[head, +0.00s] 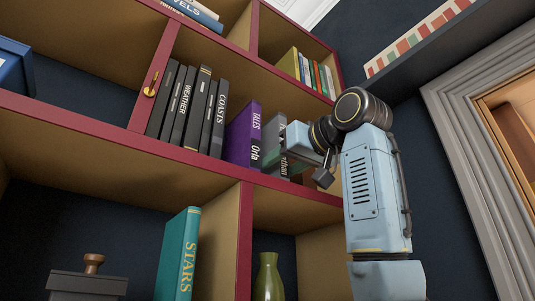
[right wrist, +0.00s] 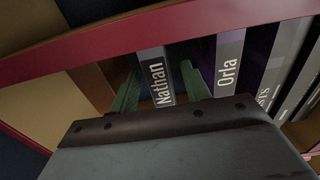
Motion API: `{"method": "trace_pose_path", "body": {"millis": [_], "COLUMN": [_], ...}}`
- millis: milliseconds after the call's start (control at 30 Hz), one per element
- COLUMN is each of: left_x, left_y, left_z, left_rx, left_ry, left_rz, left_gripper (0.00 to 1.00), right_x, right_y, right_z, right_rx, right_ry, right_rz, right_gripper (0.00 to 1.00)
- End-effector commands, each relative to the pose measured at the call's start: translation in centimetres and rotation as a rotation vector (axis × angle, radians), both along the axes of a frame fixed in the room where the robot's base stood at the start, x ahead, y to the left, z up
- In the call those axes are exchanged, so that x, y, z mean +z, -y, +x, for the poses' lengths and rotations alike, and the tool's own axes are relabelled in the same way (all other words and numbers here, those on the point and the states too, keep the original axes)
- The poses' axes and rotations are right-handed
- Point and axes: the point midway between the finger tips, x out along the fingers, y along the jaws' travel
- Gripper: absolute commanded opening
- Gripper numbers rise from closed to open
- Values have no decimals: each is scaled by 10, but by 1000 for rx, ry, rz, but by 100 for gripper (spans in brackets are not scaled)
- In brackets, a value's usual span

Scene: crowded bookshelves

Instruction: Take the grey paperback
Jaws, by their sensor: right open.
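The grey paperback (head: 272,131) stands upright on the middle shelf, just right of the purple book (head: 243,135) marked Orla. My right gripper (head: 277,158) is at its spine and hides part of it. In the right wrist view the grey paperback (right wrist: 155,72) shows its dark label reading Nathan. The open green fingers of my right gripper (right wrist: 161,90) lie on either side of that spine, one of them between it and the purple book (right wrist: 229,62). I cannot tell whether the fingers touch the cover. My left gripper is not in view.
Several black books (head: 187,108) stand left of the purple book. The red shelf edge (head: 120,128) runs below the row. A teal book (head: 178,254) and a green vase (head: 268,277) stand in the compartments below. A wall shelf (head: 440,45) juts out at the upper right.

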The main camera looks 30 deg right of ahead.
Motion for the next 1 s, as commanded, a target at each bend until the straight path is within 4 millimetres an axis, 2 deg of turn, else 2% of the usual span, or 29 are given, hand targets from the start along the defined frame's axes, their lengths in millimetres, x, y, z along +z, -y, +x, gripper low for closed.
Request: {"method": "trace_pose_path", "body": {"millis": [100, 233, 533, 900, 1000], "left_x": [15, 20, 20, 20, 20], "left_y": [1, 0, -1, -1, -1], "left_z": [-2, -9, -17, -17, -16], "left_rx": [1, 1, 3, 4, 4], "left_ry": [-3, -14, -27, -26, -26], "left_rz": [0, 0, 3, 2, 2], "left_gripper": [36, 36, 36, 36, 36], "right_x": [2, 1, -1, -1, 0], "right_y": [-1, -2, -3, -3, -3], "right_z": [21, 36, 41, 41, 40], "right_rx": [0, 0, 0, 0, 0], "right_ry": [-4, -2, -1, -1, 2], "right_rz": [0, 0, 0, 1, 1], "right_gripper": [47, 47, 47, 0, 0]}}
